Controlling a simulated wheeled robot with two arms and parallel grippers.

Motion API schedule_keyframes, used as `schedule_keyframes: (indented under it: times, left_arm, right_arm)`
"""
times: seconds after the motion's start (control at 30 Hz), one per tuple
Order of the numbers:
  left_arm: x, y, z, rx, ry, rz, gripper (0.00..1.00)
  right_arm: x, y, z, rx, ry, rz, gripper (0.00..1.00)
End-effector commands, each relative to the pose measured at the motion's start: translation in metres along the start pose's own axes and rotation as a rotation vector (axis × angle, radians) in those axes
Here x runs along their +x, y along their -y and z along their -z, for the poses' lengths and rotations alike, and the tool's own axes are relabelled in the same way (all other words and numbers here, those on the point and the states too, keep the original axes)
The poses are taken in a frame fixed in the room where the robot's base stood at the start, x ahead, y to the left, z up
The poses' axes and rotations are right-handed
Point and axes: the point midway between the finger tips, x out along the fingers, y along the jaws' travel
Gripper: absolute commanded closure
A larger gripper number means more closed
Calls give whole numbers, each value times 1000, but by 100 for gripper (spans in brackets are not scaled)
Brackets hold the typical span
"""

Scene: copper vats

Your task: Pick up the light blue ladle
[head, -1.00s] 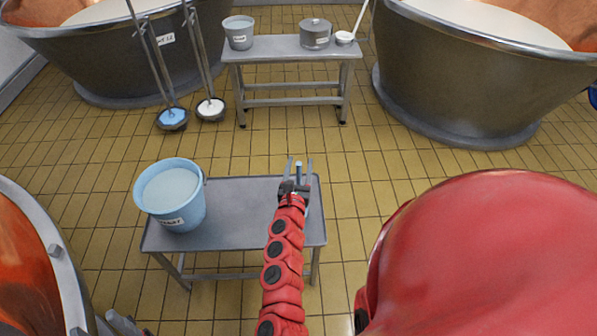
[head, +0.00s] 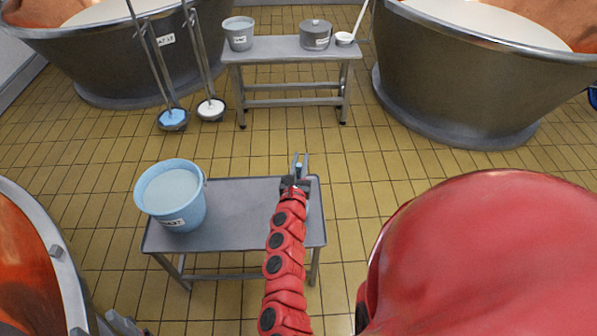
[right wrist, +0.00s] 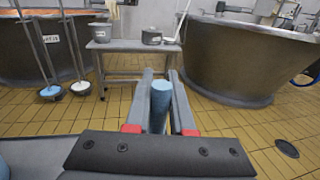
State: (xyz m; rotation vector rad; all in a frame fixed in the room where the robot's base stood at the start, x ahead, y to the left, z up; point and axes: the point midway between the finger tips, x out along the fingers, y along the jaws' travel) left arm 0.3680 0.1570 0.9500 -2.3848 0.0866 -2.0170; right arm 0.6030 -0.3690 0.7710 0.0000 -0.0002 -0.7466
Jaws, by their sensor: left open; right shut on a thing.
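The light blue ladle shows as a blue round handle (right wrist: 160,98) standing between the fingers of my right gripper (right wrist: 161,80) in the right wrist view. In the head view my right gripper (head: 300,160) is over the right end of the near grey table (head: 245,210), shut on the handle (head: 299,166). The ladle's lower part is hidden behind the gripper and arm. My left gripper (head: 121,322) shows only partly at the bottom left edge of the head view, open and away from the ladle.
A light blue bucket (head: 184,208) of pale liquid stands on the table's left end. A far bench (head: 270,52) holds a grey bucket (head: 238,36), a lidded pot (head: 316,38) and a white ladle (head: 345,38).

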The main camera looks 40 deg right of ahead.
Motion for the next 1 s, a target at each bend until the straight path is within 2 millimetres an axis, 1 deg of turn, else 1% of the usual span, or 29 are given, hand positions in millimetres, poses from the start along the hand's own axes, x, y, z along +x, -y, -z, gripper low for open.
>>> schedule_keyframes:
  times: [0.23, 0.37, 0.53, 0.63, 0.67, 0.7, 0.87, 1.0]
  left_arm:
    - [0, 0, 0, 0, 0, 0, 50]
    - [-1, 0, 0, 0, 0, 0, 50]
    - [-3, 0, -1, 0, 0, 0, 50]
    - [-5, 0, -1, 0, 0, 0, 50]
    - [-6, 0, -1, 0, 0, 0, 50]
    - [-7, 0, -1, 0, 0, 0, 50]
    - [-9, 0, -2, 0, 0, 0, 50]
    - [-10, 0, -2, 0, 0, 0, 50]
  right_arm:
    - [0, 0, 0, 0, 0, 0, 100]
    - [0, 0, -4, 1, 0, -1, 100]
    - [-1, 0, -19, 3, 0, 1, 100]
    - [0, 1, -34, 5, 1, 2, 100]
    - [-5, 0, -36, 4, -1, -1, 100]
    - [-15, -2, -34, 2, -4, -5, 100]
    - [-51, 1, -38, 1, -3, -6, 100]
    - [-84, 4, -42, -2, -1, -5, 100]
